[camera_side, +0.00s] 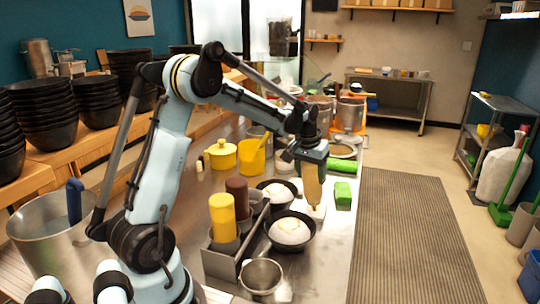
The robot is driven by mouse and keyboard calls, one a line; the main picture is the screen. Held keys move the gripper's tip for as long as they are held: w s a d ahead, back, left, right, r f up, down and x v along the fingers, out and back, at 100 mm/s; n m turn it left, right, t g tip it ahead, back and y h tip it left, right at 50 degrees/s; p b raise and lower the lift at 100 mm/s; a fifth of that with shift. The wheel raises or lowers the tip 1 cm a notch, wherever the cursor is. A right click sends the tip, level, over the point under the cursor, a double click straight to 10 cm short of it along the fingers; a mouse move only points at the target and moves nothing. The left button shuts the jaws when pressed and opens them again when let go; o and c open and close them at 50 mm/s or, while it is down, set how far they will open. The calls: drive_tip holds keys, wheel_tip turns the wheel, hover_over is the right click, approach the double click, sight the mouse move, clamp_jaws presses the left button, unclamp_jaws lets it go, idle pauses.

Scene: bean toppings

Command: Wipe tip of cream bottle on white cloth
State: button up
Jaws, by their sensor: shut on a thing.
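My gripper (311,158) is shut on the cream bottle (312,184), a tan bottle held with its narrow tip pointing down. The tip is low over a small white patch on the counter, which looks like the white cloth (320,212). The cloth is partly hidden by the bottle and a bowl. I cannot tell whether the tip touches it. A black bowl (270,246) with white food stands just in front and to the left of the tip. A second such bowl (262,198) is behind it.
A metal rack (222,262) holds a yellow bottle (222,215) and a brown bottle (237,194). A small metal bowl (261,276) stands in front. The counter's front right is clear.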

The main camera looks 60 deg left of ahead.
drive_tip(key=shift+f, duration=0.3)
idle(0.8)
drive_tip(key=shift+w+a, duration=1.8)
drive_tip(key=shift+a, duration=0.05)
wheel_tip(320, 180, up, 6)
idle(0.5)
idle(0.3)
